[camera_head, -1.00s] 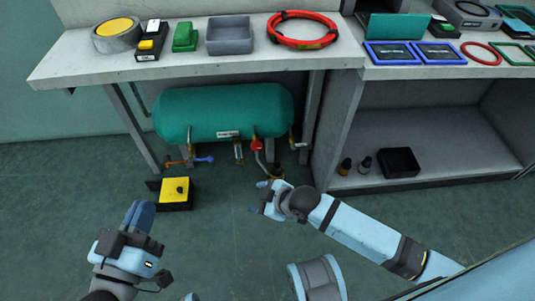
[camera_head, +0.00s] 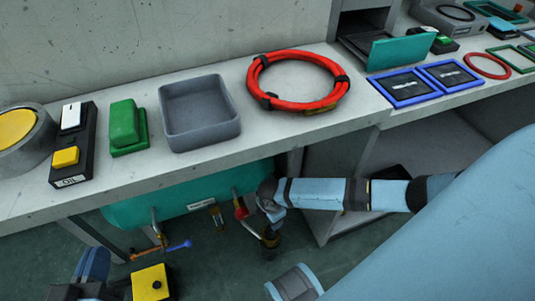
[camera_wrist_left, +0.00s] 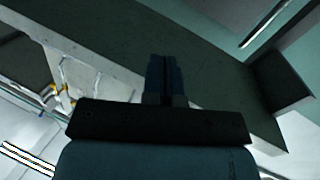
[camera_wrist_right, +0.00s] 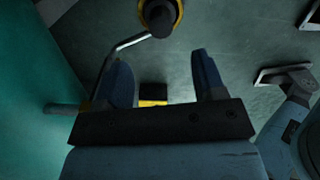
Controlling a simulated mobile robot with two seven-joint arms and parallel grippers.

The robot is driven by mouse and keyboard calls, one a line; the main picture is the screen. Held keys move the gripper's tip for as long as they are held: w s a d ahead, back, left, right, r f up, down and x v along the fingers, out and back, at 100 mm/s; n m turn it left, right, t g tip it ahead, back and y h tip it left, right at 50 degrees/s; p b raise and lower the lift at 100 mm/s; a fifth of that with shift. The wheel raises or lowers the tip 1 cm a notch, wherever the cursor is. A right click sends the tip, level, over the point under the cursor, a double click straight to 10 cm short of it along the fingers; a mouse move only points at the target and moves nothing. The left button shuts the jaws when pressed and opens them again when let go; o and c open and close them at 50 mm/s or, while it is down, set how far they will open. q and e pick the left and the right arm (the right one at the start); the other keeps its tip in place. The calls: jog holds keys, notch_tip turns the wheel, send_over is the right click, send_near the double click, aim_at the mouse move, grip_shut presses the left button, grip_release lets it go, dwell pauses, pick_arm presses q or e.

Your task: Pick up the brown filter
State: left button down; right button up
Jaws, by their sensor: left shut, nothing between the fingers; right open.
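I cannot single out a brown filter for sure. A dark, brass-collared fitting (camera_head: 270,241) hangs at the end of a metal pipe below the green tank (camera_head: 180,203); it also shows at the top of the right wrist view (camera_wrist_right: 158,16). A small amber part (camera_head: 217,216) hangs under the tank too. My right gripper (camera_head: 270,198) is at the tank's right end; in its wrist view its fingers (camera_wrist_right: 160,80) are apart and empty, with the fitting beyond them. My left gripper (camera_head: 92,264) is at lower left, shut and empty; its fingers touch in its wrist view (camera_wrist_left: 165,80).
The bench (camera_head: 235,165) above the tank carries a grey tray (camera_head: 200,140), a red hose ring (camera_head: 285,104), a green block (camera_head: 127,125) and a switch box (camera_head: 72,145). A yellow-topped box (camera_head: 151,283) is on the floor. My right forearm covers part of the lower shelf.

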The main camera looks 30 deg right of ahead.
aim_at(270, 233)
notch_tip(270, 233, down, 5)
jog(key=shift+s+f+b, duration=0.1)
jog(key=shift+b, duration=0.8)
notch_tip(270, 233, down, 5)
jog(key=b, duration=0.4)
jog(key=shift+f, duration=0.3)
pick_arm(q)
jog(key=w+f+m, duration=0.1)
jog(key=w+a+f+m, duration=0.1)
jog(key=m, duration=0.1)
jog(key=shift+w+a+t, duration=0.2)
jog(key=shift+t, duration=0.2)
jog(key=shift+h, duration=0.4)
pick_arm(e)
jog(key=c, duration=0.8)
